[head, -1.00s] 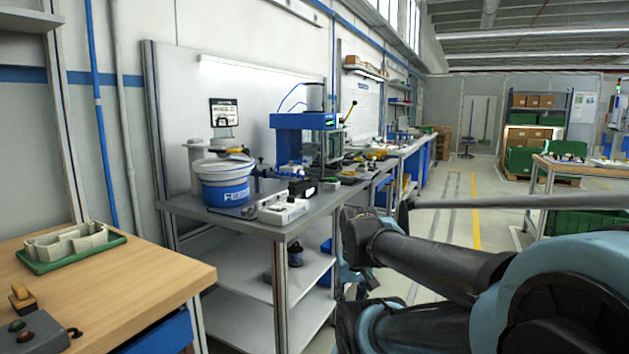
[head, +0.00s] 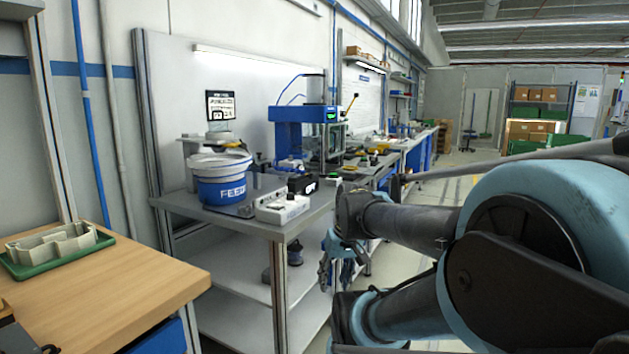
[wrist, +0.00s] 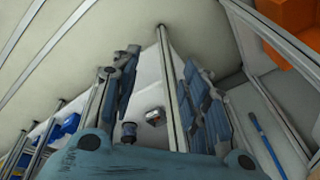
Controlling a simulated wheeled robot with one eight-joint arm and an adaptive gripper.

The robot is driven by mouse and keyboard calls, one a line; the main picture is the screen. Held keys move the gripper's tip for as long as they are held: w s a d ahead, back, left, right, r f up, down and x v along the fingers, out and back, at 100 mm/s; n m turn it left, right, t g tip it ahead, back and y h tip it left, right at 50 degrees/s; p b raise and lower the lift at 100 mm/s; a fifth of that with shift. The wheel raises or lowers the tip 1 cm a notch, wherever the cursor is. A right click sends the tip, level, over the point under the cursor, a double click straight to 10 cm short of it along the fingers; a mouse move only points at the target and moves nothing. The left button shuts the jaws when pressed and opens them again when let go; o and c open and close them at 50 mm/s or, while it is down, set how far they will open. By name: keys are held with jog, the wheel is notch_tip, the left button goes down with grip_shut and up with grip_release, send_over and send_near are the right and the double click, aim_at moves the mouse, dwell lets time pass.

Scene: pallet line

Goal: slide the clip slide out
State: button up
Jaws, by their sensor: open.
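I cannot make out a clip slide in either view. My gripper (head: 337,270) hangs beside the right end of the steel workbench (head: 240,225), below its top, fingers pointing down. In the wrist view my gripper (wrist: 160,72) is open, with its two padded fingers wide apart and nothing between them touching. Behind the fingers are a bench post (wrist: 172,85) and small items on a shelf, apart from the fingers. My arm covers the right side of the head view.
The workbench holds a blue-and-white feeder bowl (head: 222,180), a white switch box (head: 282,208) and a blue press frame (head: 300,118). A wooden table (head: 120,290) with a green tray (head: 60,258) stands at the left. An orange object (wrist: 292,22) shows in the wrist view.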

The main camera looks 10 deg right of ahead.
jog(key=w+a+r+n+y, duration=0.1)
jog(key=w+a+r+y, duration=0.1)
jog(key=w+r, duration=0.35)
jog(key=w+a+r+n+y, duration=0.1)
jog(key=w+r+n+y, duration=0.15)
jog(key=w, duration=0.55)
jog(key=n+t+y, duration=0.6)
jog(key=t+y, duration=0.2)
jog(key=y, duration=0.1)
send_near(313, 176)
jog(key=x, duration=0.9)
jog(key=shift+a, duration=0.1)
